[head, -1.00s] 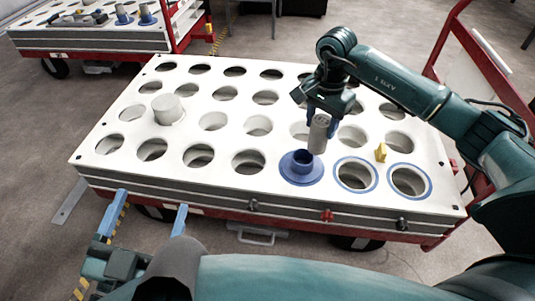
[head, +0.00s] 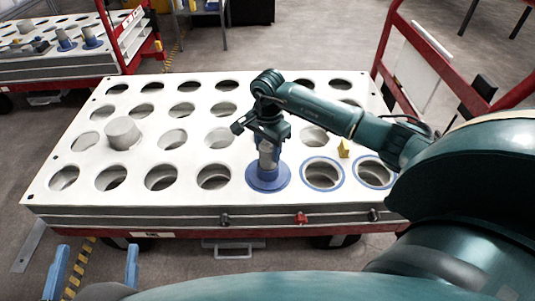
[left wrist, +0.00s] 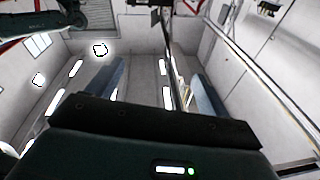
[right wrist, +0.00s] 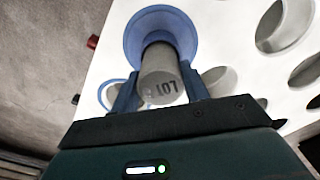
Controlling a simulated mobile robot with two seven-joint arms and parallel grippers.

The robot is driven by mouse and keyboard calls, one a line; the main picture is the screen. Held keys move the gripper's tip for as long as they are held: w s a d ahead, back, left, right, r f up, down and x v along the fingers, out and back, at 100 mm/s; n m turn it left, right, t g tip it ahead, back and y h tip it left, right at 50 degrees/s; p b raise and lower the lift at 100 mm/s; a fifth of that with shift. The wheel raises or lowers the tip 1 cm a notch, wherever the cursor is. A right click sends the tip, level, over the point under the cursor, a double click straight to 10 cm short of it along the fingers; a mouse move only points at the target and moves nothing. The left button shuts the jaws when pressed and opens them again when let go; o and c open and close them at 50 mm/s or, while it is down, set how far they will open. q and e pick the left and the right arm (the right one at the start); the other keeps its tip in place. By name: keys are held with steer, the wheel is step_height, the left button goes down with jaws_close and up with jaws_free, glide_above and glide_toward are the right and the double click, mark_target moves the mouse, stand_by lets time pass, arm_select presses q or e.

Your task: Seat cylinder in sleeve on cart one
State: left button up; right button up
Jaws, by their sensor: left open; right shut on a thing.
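The grey cylinder (head: 268,158) is upright in the grip of my right gripper (head: 268,148), at the blue flanged sleeve (head: 268,179) in the front row of the cart's white top. My left gripper (head: 95,268) is open and empty, in front of the cart's front left. The left wrist view shows nothing between its fingers (left wrist: 155,85).
The cart top (head: 105,150) has rows of open holes. A wider grey cylinder (head: 122,133) stands at its left. Blue rings (head: 322,174) edge holes right of the sleeve. A yellow piece (head: 344,149) stands near them. Another cart (head: 60,70) is at the back left.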

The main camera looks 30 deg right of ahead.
steer(key=shift+f, duration=0.7)
arm_select(q)
steer(key=shift+d+r, duration=0.15)
steer(key=shift+r, duration=0.15)
steer(key=shift+f, duration=0.1)
arm_select(e)
steer(key=shift+f, duration=0.1)
steer(key=o, duration=1.3)
steer(key=shift+f, duration=0.1)
